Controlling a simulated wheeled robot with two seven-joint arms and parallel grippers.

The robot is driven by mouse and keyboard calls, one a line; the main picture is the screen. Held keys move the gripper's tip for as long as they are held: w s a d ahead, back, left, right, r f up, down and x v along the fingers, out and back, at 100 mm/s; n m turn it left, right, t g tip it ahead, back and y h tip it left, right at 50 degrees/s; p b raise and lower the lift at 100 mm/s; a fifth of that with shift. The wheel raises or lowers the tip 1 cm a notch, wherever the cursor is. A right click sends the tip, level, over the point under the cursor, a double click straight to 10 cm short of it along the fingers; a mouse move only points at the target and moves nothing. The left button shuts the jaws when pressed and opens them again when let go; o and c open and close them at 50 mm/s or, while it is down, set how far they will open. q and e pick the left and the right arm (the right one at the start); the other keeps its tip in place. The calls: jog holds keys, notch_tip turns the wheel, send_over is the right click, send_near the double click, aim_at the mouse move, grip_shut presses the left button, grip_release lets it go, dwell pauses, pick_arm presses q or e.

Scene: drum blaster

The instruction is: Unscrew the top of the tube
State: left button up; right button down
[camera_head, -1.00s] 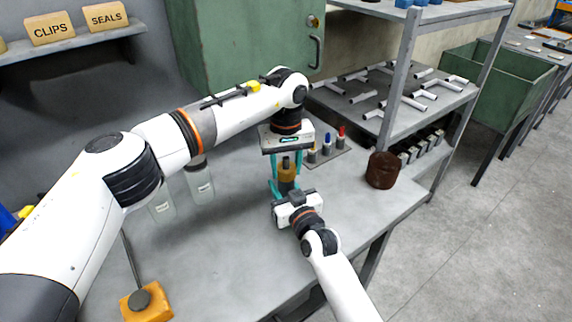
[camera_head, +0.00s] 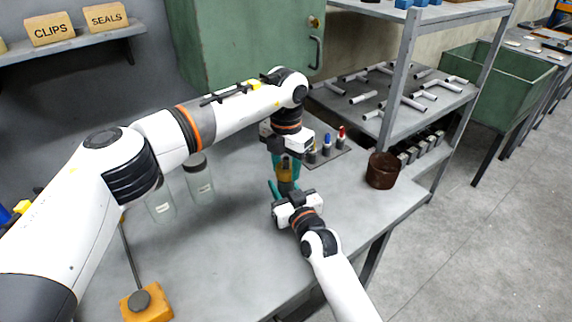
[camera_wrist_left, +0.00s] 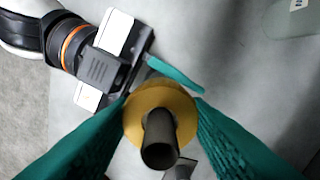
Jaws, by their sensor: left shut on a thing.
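The tube (camera_head: 285,174) stands upright near the middle of the bench, its body mostly hidden by my grippers. In the left wrist view its top is a yellow-orange round piece (camera_wrist_left: 133,122) with a dark grey cylinder (camera_wrist_left: 160,140) rising from its centre. My left gripper (camera_head: 286,165) points straight down over it. Its teal fingers (camera_wrist_left: 162,118) are shut on the top, one on each side. My right gripper (camera_head: 283,188) comes in low from the front right. One of its teal fingers shows beside the tube; the other is hidden, so its grip is unclear.
Several small coloured-tip items (camera_head: 327,144) stand just behind the tube. A brown pot (camera_head: 382,170) is to the right, and clear jars (camera_head: 200,182) are to the left. An orange box with a dark knob (camera_head: 146,302) sits at the front left. The bench between is clear.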

pick_arm(q)
jog(key=n, duration=1.7)
jog(key=shift+n, duration=0.3)
jog(key=n, duration=0.6)
jog(key=shift+r, duration=0.1)
jog(key=shift+r, duration=0.1)
jog(key=shift+r, duration=1)
